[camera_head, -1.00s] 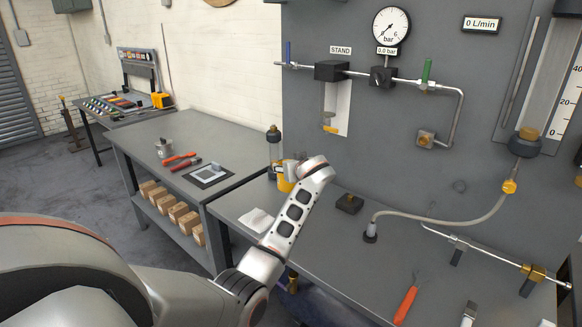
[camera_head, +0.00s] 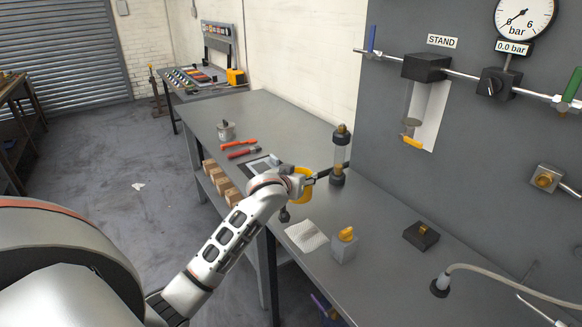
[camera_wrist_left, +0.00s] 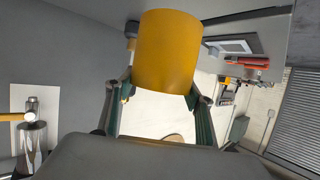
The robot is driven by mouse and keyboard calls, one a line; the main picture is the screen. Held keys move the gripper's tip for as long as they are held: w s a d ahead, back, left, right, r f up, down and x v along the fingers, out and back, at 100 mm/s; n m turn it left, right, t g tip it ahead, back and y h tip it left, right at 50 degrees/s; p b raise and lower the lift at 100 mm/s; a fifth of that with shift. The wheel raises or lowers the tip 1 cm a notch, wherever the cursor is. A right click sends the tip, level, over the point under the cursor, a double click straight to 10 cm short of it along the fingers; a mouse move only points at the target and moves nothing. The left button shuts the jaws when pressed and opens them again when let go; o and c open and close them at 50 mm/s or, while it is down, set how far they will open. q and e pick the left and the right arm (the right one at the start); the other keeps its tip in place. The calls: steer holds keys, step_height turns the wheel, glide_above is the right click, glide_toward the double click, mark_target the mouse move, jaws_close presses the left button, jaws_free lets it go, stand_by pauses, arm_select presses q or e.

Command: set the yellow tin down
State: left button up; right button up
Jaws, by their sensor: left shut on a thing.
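The yellow tin (camera_head: 303,186) is in my left gripper (camera_head: 311,180), over the bench beside the glass cylinder with dark ends. My wrist hides part of it in the head view. In the left wrist view the yellow tin (camera_wrist_left: 167,52) is a plain, smooth cylinder between the two fingers of the left gripper (camera_wrist_left: 163,85), which is shut on it. I cannot tell whether its underside touches the bench. My right gripper is not in view.
The glass cylinder (camera_head: 340,155) stands close to the tin. Red-handled tools (camera_head: 240,147) and a metal pot (camera_head: 226,130) lie farther back. Bench room beyond the pot is clear.

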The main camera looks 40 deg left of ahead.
arm_select(q)
steer(key=shift+s, duration=0.25)
steer(key=shift+s+r, duration=0.1)
steer(key=shift+f, duration=0.75)
step_height(320, 180, down, 2)
steer(key=shift+f+b, duration=0.15)
steer(key=shift+b, duration=0.5)
steer(key=shift+f, duration=0.6)
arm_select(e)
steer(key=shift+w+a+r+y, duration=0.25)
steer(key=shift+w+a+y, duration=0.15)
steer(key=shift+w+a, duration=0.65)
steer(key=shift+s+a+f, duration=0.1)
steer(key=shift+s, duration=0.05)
arm_select(q)
steer(key=shift+f, duration=0.2)
steer(key=shift+f, duration=0.55)
